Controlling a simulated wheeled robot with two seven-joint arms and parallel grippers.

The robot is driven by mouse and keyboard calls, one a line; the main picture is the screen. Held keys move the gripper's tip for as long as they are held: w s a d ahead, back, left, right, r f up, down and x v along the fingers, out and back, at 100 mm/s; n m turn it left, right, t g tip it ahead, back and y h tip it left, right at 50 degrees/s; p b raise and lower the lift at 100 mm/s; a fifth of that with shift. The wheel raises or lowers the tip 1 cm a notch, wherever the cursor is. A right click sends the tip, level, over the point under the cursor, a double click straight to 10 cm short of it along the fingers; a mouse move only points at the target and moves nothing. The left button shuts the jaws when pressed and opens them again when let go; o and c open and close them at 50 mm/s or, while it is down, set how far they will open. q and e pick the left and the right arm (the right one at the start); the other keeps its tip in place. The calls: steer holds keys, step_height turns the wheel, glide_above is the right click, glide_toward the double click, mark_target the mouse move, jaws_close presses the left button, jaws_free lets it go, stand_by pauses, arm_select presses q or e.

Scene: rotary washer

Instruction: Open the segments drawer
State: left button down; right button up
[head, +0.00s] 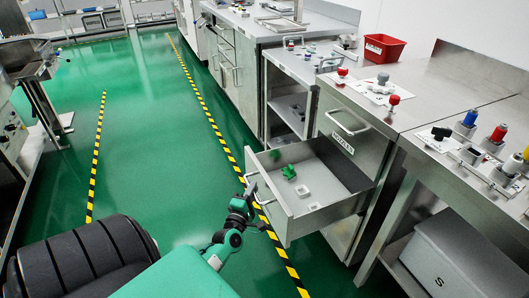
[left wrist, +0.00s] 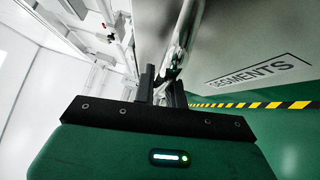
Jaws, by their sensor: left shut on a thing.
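The segments drawer (head: 330,214) stands pulled out from the steel cabinet, with its inside in view. A green piece (head: 289,172) and several small white pieces lie in it. The label SEGMENTS (left wrist: 258,70) shows on its front in the left wrist view. My left gripper (head: 252,194) is at the drawer front, shut on the metal handle (left wrist: 184,38). The fingers partly hide the handle. My right gripper is not in view.
A closed drawer (head: 343,139) with its own handle sits just above the open one. A workbench with coloured knobs and a grey box (head: 455,258) below stands at right. Green floor with striped tape is clear at left.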

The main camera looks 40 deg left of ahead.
arm_select(q)
steer(key=shift+s+a, duration=0.15)
steer(key=shift+s, duration=0.4)
steer(key=c, duration=1.5)
jaws_free()
steer(key=shift+o, duration=0.2)
steer(key=v, duration=1.3)
steer(key=shift+s, duration=0.35)
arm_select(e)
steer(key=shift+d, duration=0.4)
arm_select(q)
steer(key=shift+f, duration=0.1)
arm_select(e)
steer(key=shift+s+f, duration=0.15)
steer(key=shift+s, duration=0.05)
